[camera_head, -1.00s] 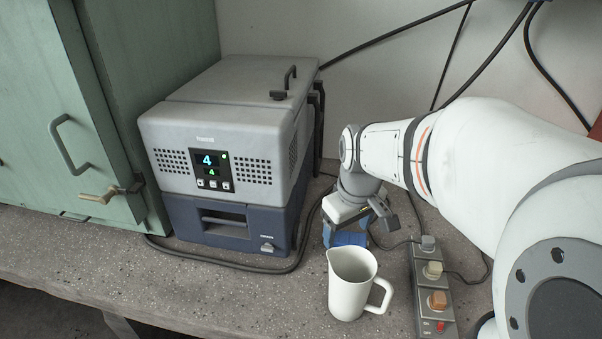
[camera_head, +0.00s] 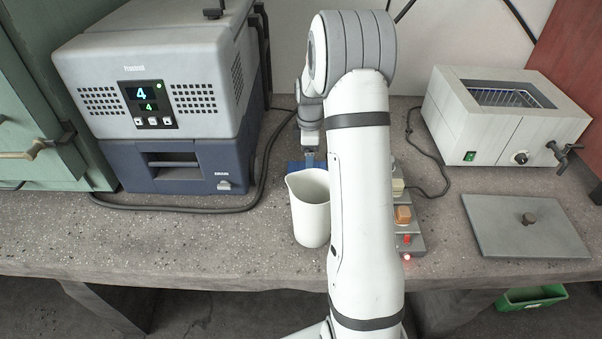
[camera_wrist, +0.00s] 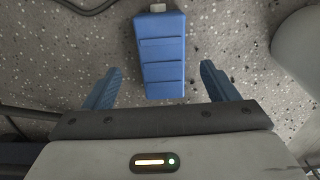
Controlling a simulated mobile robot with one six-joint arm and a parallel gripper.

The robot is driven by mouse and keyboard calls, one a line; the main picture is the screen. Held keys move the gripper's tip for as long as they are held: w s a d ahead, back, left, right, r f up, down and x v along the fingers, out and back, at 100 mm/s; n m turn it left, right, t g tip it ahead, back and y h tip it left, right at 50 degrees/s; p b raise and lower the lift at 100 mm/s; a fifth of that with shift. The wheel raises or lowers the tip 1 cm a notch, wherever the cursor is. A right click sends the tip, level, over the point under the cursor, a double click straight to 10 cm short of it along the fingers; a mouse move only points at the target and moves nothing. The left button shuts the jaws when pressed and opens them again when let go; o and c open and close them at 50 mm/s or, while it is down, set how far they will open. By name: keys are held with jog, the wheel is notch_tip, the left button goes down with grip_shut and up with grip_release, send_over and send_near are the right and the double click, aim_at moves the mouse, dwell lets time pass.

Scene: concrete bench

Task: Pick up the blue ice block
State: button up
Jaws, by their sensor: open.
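The blue ice block (camera_wrist: 161,50) lies on the speckled bench in the wrist view, a ridged slab with a small pale tab at its far end. My gripper (camera_wrist: 161,72) is open and empty, with one blue finger on each side of the block's near end and gaps between. How high the fingers are above the bench I cannot tell. In the head view only a bit of blue (camera_head: 293,168) shows behind the white jug; the jug and my arm hide most of that spot.
The white jug (camera_head: 311,215) stands close in front of the block. A power strip (camera_head: 404,214) lies to the right, partly behind my arm. A grey and blue freezer unit (camera_head: 160,100) stands left. A bath (camera_head: 505,115) and flat lid (camera_head: 525,226) are at right.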

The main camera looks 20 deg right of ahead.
notch_tip(320, 180, down, 5)
jog(key=shift+w+a+f, duration=0.1)
jog(key=shift+a+f, duration=0.05)
jog(key=shift+f, duration=0.05)
jog(key=shift+c, duration=0.2)
jog(key=c, duration=1.1)
jog(key=shift+r, duration=0.1)
jog(key=shift+c, duration=0.2)
